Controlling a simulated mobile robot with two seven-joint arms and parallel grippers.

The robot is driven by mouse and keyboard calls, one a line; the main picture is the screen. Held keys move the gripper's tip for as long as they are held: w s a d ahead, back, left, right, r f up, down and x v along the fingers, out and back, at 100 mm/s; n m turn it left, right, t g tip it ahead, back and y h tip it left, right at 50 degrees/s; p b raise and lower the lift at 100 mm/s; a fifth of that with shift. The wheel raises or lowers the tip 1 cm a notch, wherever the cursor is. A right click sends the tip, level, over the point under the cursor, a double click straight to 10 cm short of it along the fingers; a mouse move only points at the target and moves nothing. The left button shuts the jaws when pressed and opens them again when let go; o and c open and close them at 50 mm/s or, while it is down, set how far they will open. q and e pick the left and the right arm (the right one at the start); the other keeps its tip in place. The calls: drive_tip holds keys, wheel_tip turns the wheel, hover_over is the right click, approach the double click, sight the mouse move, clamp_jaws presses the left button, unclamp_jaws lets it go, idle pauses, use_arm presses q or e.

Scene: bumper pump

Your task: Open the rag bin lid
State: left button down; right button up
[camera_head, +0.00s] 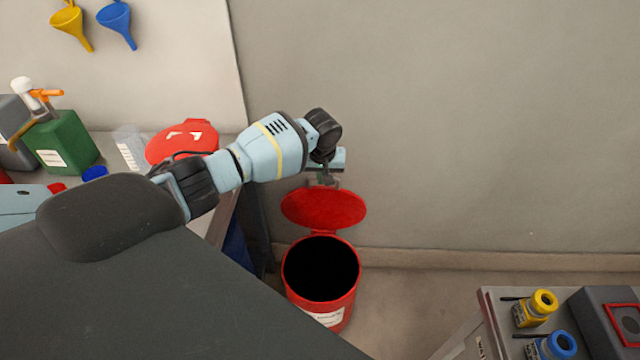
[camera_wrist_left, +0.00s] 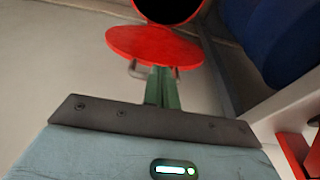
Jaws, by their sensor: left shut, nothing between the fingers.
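The rag bin (camera_head: 320,312) is a red round bin on the floor by the wall, with a dark interior and a white label on its front. Its red lid (camera_head: 323,208) stands raised at the back of the rim, so the bin's mouth is open. My left gripper (camera_head: 324,183) is just behind and above the lid, with shut, empty fingers. In the left wrist view, the fingers (camera_wrist_left: 162,88) point at the lid (camera_wrist_left: 155,44), and the dark bin mouth shows beyond it. Whether the fingertips touch the lid is unclear. My right gripper is not in view.
A workbench on the left holds a green can (camera_head: 62,147), a blue cup and a red lid-like disc (camera_head: 182,140). Funnels hang above it. A table (camera_head: 487,318) at lower right carries a yellow bottle (camera_head: 536,308) and a blue one. The wall is close behind the bin.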

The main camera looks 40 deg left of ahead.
use_arm(q)
drive_tip(key=shift+v, duration=1.25)
drive_tip(key=s+d+f+m+g+h, duration=0.1)
drive_tip(key=s+d+f+m, duration=0.3)
drive_tip(key=s+d+f, duration=0.45)
drive_tip(key=s+d+f+m+h, duration=0.25)
drive_tip(key=s+d+f, duration=0.25)
drive_tip(key=s+d, duration=0.7)
drive_tip(key=s+a+r+m+y, duration=0.1)
drive_tip(key=s+a+r, duration=0.1)
drive_tip(key=s, duration=0.7)
drive_tip(key=s+a+r, duration=0.2)
drive_tip(key=s, duration=0.7)
drive_tip(key=s+a+r+m+y, duration=0.1)
drive_tip(key=s+a+r, duration=0.15)
drive_tip(key=s, duration=0.75)
drive_tip(key=w+d+f+t+h+p, duration=0.1)
drive_tip(key=w+d+f+t+h, duration=0.1)
drive_tip(key=w+f+t, duration=0.5)
wheel_tip(320, 180, down, 2)
drive_tip(key=shift+w+d+f+t, duration=0.1)
drive_tip(key=shift+w+d+t, duration=0.2)
drive_tip(key=shift+d, duration=0.15)
